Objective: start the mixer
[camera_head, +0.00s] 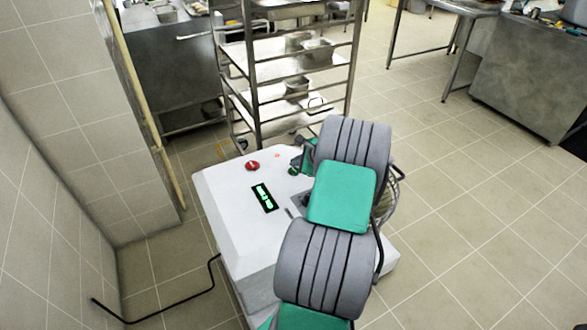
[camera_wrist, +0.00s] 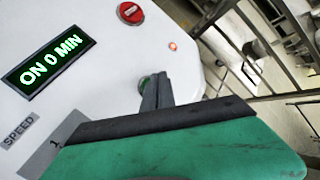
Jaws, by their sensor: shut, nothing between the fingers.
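The mixer (camera_head: 225,200) is a white machine in the middle of the head view, its top close below my arm. A red button (camera_wrist: 130,13) is at the top edge of the wrist view and also shows in the head view (camera_head: 252,166). A green button (camera_wrist: 143,82) is partly hidden behind my gripper (camera_wrist: 155,88). My gripper is shut and empty, its tips at the green button; I cannot tell whether they touch it.
A small orange-red light (camera_wrist: 172,46) is lit on the mixer's top. A wire guard (camera_head: 393,190) shows behind my arm. A steel rack (camera_head: 254,75) with pots stands behind. A tiled wall (camera_head: 70,110) is at left. Open floor (camera_head: 480,210) lies at right.

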